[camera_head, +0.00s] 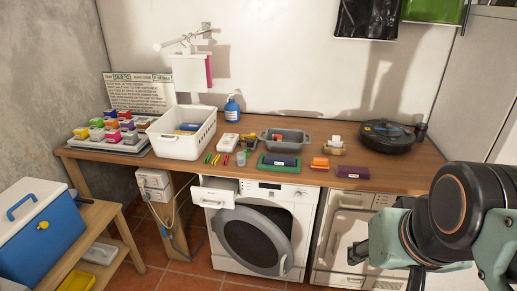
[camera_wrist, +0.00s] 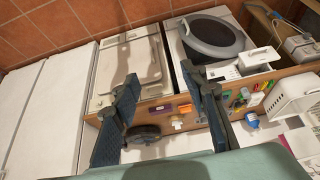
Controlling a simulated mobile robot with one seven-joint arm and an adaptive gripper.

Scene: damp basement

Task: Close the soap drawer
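The soap drawer (camera_head: 214,196) is a white box at the top left of the white washing machine (camera_head: 302,213), under the wooden counter. It stands pulled out of the machine's front. The wrist view looks upside down, and there the drawer (camera_wrist: 263,60) sticks out at the right. My gripper (camera_head: 385,265) is at the lower right in the head view, in front of the neighbouring appliance and well to the right of the drawer. In the wrist view my gripper (camera_wrist: 160,85) has its two dark fingers wide apart with nothing between them.
The machine's round grey door (camera_head: 250,238) appears slightly ajar below the drawer. A second white appliance (camera_head: 345,235) stands to its right. The wooden counter (camera_head: 385,172) above holds bins, a pan and small items. A blue cooler (camera_head: 38,235) sits on a bench at left.

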